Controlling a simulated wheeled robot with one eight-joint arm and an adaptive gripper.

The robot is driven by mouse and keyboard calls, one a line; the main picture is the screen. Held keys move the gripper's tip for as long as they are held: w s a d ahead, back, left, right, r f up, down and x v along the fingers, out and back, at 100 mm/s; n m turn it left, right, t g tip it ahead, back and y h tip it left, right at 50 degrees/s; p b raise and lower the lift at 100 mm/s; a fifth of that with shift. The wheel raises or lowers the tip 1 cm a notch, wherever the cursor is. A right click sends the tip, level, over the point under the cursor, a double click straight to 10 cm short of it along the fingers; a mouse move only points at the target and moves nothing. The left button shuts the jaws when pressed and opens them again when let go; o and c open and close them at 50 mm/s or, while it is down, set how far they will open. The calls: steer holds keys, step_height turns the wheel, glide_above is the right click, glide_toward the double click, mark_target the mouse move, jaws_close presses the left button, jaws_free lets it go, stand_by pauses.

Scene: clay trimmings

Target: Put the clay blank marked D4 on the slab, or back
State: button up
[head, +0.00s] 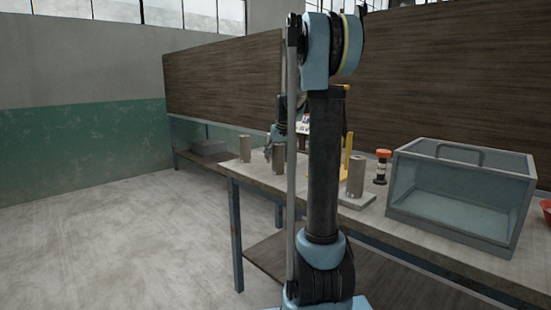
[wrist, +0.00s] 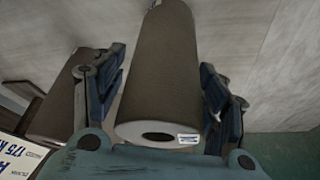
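In the wrist view a brown-grey cylindrical clay blank (wrist: 165,70) lies between my gripper's two fingers (wrist: 162,82). Its end face has a dark hole and a small white label, too small to read. The fingers stand at either side of it with a narrow gap showing at the left, so my gripper looks open around it. In the head view my gripper (head: 271,142) is low over the table beside this blank (head: 278,158). Another blank (head: 355,175) stands upright on a grey slab (head: 356,201). One more blank (head: 245,148) stands at the table's left end.
A second blank (wrist: 62,100) is close to the left finger in the wrist view, with a printed card (wrist: 14,155) below it.

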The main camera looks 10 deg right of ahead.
steer(key=shift+r, duration=0.1)
steer(key=v, duration=1.2)
steer(key=s+f, duration=0.9)
steer(key=s, duration=0.5)
steer(key=s+f+m+g, duration=0.1)
steer(key=s+f, duration=0.8)
steer(key=s, duration=0.4)
steer(key=s+a+f+m+g+h, duration=0.1)
steer(key=s+f, duration=0.8)
steer(key=s, duration=0.5)
steer(key=shift+s+f, duration=0.25)
steer(key=shift+s, duration=0.05)
